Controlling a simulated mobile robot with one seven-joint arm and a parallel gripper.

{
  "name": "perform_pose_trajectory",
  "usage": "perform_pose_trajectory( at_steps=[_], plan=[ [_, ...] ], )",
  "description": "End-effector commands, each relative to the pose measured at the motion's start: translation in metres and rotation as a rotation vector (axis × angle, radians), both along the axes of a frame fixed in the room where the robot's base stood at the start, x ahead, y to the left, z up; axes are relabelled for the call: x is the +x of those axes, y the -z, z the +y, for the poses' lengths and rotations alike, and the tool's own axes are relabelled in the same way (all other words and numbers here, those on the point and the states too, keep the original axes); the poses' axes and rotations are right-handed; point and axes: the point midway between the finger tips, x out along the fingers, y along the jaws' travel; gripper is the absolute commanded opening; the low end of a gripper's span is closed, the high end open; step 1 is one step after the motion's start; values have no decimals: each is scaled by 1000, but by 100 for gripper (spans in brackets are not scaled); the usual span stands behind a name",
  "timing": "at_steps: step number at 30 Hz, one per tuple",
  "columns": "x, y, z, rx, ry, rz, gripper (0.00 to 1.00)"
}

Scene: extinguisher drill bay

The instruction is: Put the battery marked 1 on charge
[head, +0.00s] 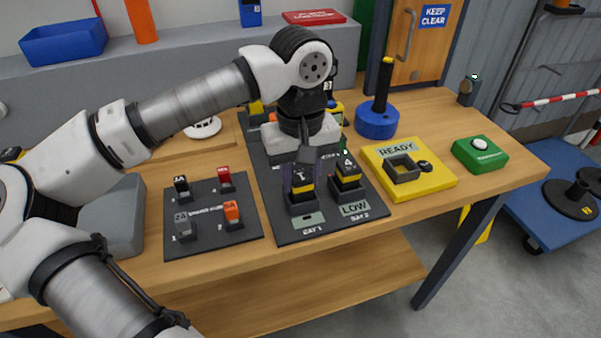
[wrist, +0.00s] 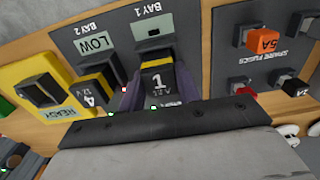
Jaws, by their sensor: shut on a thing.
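Battery 1 (head: 301,187), black with a yellow band and a white "1", is upright at the Bay 1 socket (head: 303,205). It shows close up in the wrist view (wrist: 158,82). My gripper (head: 300,178) is shut on it, one finger on each side, from above. The battery's lower end is hidden, so I cannot tell whether it is fully seated. The Bay 1 display (wrist: 154,27) is pale with a small dark mark and no readable word. Battery 4 (head: 347,171) stands in Bay 2, whose display (head: 354,208) reads LOW.
Right of the charger (head: 290,235) is a yellow READY tray (head: 437,180) with an empty dark socket. Beyond it is a green box with a white button (head: 480,150). A fuse panel (head: 195,245) lies left. A blue-based post (head: 376,122) stands behind.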

Motion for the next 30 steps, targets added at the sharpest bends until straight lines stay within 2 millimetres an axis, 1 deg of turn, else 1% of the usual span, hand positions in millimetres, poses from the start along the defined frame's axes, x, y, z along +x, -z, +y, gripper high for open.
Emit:
perform_pose_trajectory(
  at_steps=[8,9,14,19,20,23,30],
  plan=[
    [0,1,0,0,0,-1,1],
    [0,1,0,0,0,-1,38],
    [0,1,0,0,0,-1,58],
    [0,2,0,0,0,0,58],
    [0,2,0,0,0,0,59],
    [0,2,0,0,0,0,72],
    [0,2,0,0,0,0,72]
  ],
)
